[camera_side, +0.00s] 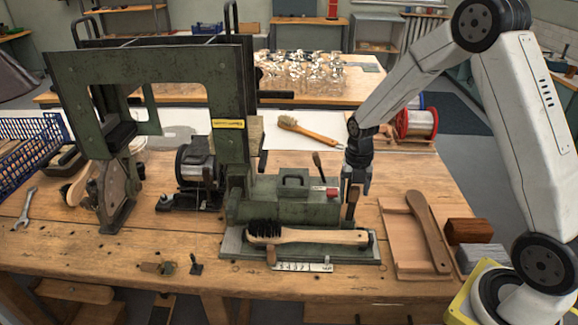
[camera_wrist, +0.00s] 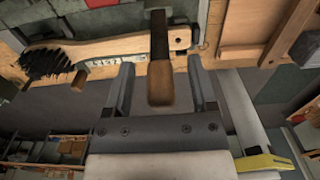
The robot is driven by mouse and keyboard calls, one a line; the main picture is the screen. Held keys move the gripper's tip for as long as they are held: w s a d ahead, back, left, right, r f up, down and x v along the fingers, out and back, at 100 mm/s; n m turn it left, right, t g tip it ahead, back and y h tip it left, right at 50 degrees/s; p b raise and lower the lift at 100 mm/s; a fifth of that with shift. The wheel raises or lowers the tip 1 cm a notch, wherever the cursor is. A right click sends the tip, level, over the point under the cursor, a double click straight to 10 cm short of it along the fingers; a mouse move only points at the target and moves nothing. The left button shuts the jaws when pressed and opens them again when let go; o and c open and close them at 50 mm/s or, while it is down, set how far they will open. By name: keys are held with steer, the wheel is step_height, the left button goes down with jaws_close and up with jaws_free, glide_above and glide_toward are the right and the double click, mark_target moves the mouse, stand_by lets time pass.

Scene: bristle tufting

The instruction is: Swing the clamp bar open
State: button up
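The clamp bar is a dark bar with a wooden grip (camera_wrist: 160,84). In the wrist view its dark part (camera_wrist: 158,36) crosses the handle of the brush (camera_wrist: 110,48). My gripper (camera_wrist: 161,75) is open, one finger on each side of the grip, with a visible gap on both sides. In the side view my gripper (camera_side: 358,188) points down at the right end of the green machine, and the wooden grip (camera_side: 352,203) shows beside the fingers. The brush (camera_side: 318,237), with black bristles at its left end, lies along the front of the machine's base plate (camera_side: 230,244).
A wooden tray (camera_side: 396,232) with a brush handle blank (camera_side: 428,230) lies to the right. Dark and grey blocks (camera_side: 468,231) are beyond it. A short lever (camera_side: 318,164) and red knob (camera_side: 332,192) stand close left of my gripper. The green frame (camera_side: 232,100) rises farther left.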

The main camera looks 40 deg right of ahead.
steer(key=shift+w+d+r, duration=0.15)
steer(key=shift+w+d, duration=0.15)
steer(key=shift+d, duration=0.05)
step_height(320, 180, up, 10)
steer(key=shift+a, duration=0.15)
stand_by(1.4)
stand_by(0.3)
steer(key=s+a+f+m+t, duration=0.1)
steer(key=s+a+m, duration=0.4)
steer(key=m, duration=0.8)
steer(key=s+a+f+m+t, duration=0.1)
steer(key=s+a+m, duration=0.5)
steer(key=m, duration=0.8)
steer(key=shift+s+f+t, duration=0.4)
steer(key=shift+s+f, duration=0.5)
steer(key=shift+s, duration=0.15)
steer(key=shift+a, duration=0.1)
